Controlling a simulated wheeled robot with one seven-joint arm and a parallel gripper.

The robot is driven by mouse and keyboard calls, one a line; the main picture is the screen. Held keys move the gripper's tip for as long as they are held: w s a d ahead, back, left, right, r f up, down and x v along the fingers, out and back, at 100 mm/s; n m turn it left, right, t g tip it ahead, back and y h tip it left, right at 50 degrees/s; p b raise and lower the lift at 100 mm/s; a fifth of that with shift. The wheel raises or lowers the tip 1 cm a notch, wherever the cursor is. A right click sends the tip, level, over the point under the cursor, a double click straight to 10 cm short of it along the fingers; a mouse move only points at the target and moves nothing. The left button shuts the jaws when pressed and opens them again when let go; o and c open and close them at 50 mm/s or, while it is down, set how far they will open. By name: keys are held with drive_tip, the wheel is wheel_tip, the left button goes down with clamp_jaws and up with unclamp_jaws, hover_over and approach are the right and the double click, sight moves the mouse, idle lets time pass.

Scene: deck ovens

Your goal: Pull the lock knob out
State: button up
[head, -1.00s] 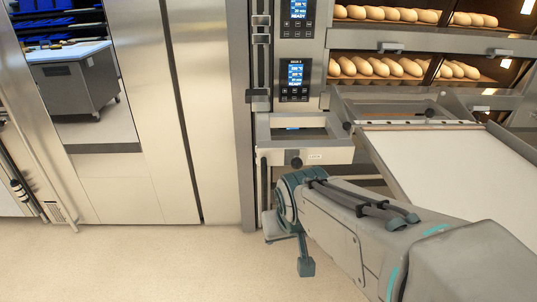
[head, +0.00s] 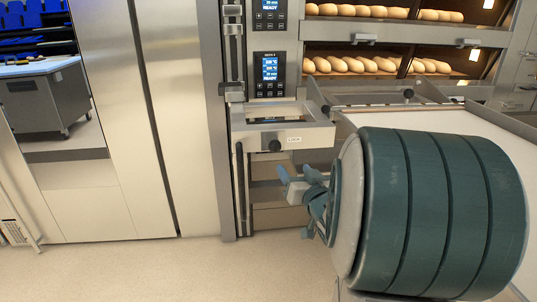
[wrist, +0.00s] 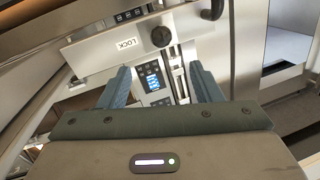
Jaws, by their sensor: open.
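The lock knob (head: 275,146) is a round black knob on the front of a pale metal bracket, beside a white LOCK label (head: 293,139). Nothing hides the knob in either view.
A deck oven with bread loaves (head: 350,64) stands behind. A control panel (head: 269,75) is above the bracket. A pale loader bed (head: 400,119) lies to the right, partly hidden by my arm. Steel panels (head: 170,110) stand left; the floor in front is clear.

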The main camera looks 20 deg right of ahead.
sight(278, 148)
drive_tip(key=w, duration=0.9)
drive_tip(key=w+d, duration=0.1)
drive_tip(key=w, duration=0.3)
drive_tip(key=shift+w+d, duration=0.1)
drive_tip(key=shift+w, duration=0.25)
